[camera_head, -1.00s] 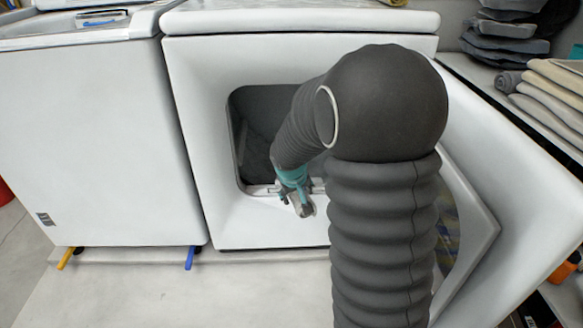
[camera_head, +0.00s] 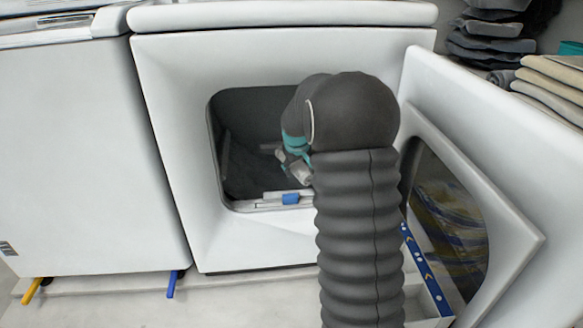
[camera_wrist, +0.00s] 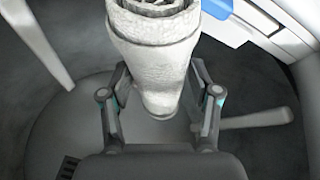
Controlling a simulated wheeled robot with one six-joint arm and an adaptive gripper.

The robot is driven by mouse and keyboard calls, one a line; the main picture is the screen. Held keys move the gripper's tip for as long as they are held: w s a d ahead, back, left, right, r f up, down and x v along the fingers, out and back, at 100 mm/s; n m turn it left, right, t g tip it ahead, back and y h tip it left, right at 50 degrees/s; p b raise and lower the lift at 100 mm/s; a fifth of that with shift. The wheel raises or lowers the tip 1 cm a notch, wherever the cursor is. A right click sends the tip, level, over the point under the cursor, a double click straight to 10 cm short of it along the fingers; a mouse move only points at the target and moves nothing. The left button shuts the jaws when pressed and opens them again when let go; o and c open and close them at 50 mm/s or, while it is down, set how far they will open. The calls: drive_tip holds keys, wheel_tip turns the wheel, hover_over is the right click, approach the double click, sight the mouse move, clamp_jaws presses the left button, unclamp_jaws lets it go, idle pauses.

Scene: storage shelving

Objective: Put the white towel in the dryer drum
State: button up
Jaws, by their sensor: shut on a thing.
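The white towel (camera_wrist: 152,50) is rolled up and shows large in the wrist view, between the two fingers of my gripper (camera_wrist: 160,78), which is shut on it. In the head view my gripper (camera_head: 294,160) is inside the dark square opening of the white dryer (camera_head: 175,120), partly hidden by my own arm. The drum interior (camera_head: 240,150) is dark grey. In the wrist view the drum's inner wall (camera_wrist: 60,110) curves around the towel and fingers, with pale ribs at left and right. The towel is hard to make out in the head view.
The dryer door (camera_head: 475,150) stands open to the right. A blue latch piece (camera_head: 291,198) sits on the opening's lower rim. Another white appliance (camera_head: 85,150) stands at left. Folded cloths (camera_head: 550,85) lie on a shelf at right.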

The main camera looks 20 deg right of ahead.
drive_tip(key=w, duration=0.3)
drive_tip(key=w+d, duration=0.1)
drive_tip(key=w, duration=0.1)
drive_tip(key=w+d, duration=0.1)
drive_tip(key=w, duration=0.2)
drive_tip(key=shift+w+d, duration=0.2)
drive_tip(key=shift+w, duration=0.15)
drive_tip(key=shift+f, duration=0.5)
drive_tip(key=f, duration=0.3)
drive_tip(key=f+b, duration=0.1)
drive_tip(key=f, duration=0.2)
drive_tip(key=shift+w, duration=0.2)
drive_tip(key=shift+f+b, duration=0.5)
drive_tip(key=shift+f, duration=0.1)
drive_tip(key=o, duration=1.5)
drive_tip(key=shift+c, duration=0.2)
drive_tip(key=shift+r, duration=0.1)
